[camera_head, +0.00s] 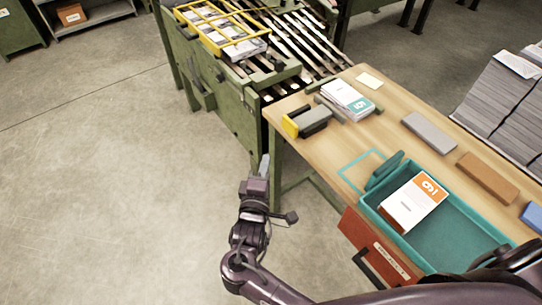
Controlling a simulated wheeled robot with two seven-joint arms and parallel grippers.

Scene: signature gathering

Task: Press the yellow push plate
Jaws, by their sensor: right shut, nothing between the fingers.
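The yellow push plate (290,127) is on the left end of a dark grey block (314,121) at the near left corner of the wooden table. Its face is turned toward the left, over the table's edge. My right gripper (264,166) is shut and empty. It appears below and left of the push plate in the picture, apart from it, beside the table's left end over the floor. My left gripper is not in view.
A teal tray (452,262) holds a booklet with an orange label (412,202). A white and teal stack (346,98) and grey (429,132) and brown (487,177) blocks lie on the table. A green conveyor machine (226,98) stands behind; the left floor is clear.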

